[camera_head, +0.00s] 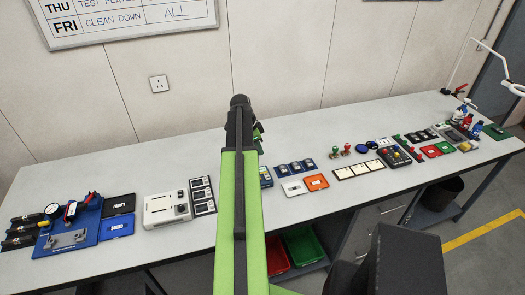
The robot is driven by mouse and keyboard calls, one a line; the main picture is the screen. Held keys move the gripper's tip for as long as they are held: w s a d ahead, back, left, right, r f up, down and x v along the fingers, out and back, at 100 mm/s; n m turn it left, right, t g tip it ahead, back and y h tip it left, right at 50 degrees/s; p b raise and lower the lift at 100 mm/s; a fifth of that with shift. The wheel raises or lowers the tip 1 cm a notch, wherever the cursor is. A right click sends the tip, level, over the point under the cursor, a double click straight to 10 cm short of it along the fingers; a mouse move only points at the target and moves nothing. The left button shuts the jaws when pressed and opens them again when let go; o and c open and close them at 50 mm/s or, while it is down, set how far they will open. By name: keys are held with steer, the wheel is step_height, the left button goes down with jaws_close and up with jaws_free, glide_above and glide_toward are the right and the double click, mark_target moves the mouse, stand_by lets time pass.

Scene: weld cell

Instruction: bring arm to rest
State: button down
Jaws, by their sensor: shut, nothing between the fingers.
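My arm rises from the bottom middle of the view as a long green link with a black stripe, ending in a dark joint above the workbench. A small green and black part of my arm shows just right of that joint. My gripper's fingers cannot be made out; the arm hides whatever lies beyond. The white workbench (110,170) runs across the view beneath the arm.
A blue fixture (72,238) and a white device (166,209) stand on the bench at left. Card trays, including an orange one (316,182), lie right of the arm. Red (277,257) and green (306,246) bins sit below. A white lamp (512,87) overhangs the right end.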

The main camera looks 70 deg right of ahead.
steer(key=shift+w+r, duration=0.4)
steer(key=shift+r, duration=0.2)
